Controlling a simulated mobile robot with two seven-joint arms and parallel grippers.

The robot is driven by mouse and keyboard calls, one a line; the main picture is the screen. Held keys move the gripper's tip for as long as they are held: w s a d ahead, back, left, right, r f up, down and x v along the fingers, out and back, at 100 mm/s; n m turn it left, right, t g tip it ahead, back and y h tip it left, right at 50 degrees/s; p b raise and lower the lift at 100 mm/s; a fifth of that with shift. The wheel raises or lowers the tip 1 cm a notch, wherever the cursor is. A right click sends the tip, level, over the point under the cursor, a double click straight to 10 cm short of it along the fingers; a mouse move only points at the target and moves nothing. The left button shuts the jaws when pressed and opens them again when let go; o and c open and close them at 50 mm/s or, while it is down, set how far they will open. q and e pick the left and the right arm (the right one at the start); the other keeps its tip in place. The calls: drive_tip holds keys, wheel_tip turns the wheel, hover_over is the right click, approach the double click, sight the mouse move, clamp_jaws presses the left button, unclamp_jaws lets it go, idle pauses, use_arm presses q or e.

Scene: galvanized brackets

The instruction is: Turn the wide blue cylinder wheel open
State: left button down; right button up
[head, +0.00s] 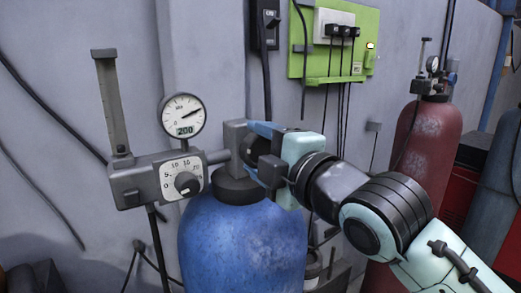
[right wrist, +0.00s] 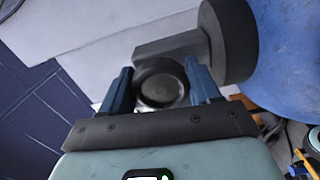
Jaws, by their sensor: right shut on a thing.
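The wide blue cylinder (head: 240,245) stands upright in the middle of the head view, and its blue side fills the upper right of the right wrist view (right wrist: 295,60). Its dark round wheel (right wrist: 160,84) is on the side of the grey valve block (head: 236,138) above the dark collar. My right gripper (head: 254,150) reaches in from the right, with one blue finger above the wheel and one below. In the right wrist view the two fingers (right wrist: 160,88) are shut on the wheel from both sides. The fingers partly hide the wheel in the head view. My left gripper is not in view.
A regulator with a round gauge (head: 184,116) and a dial block (head: 160,178) juts left from the valve. A green panel (head: 368,50) with cables hangs on the wall behind. A red cylinder (head: 425,145) stands to the right.

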drive_tip(key=n, duration=0.4)
drive_tip(key=shift+n, duration=0.3)
drive_tip(key=n, duration=0.4)
drive_tip(key=shift+r, duration=0.15)
drive_tip(key=shift+n, duration=0.3)
drive_tip(key=o, duration=1)
use_arm(q)
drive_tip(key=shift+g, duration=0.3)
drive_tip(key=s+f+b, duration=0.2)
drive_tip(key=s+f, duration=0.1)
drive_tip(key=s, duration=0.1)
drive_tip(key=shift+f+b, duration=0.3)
drive_tip(key=shift+b, duration=0.05)
use_arm(e)
drive_tip(key=v, duration=1.3)
drive_tip(key=shift+s, duration=0.15)
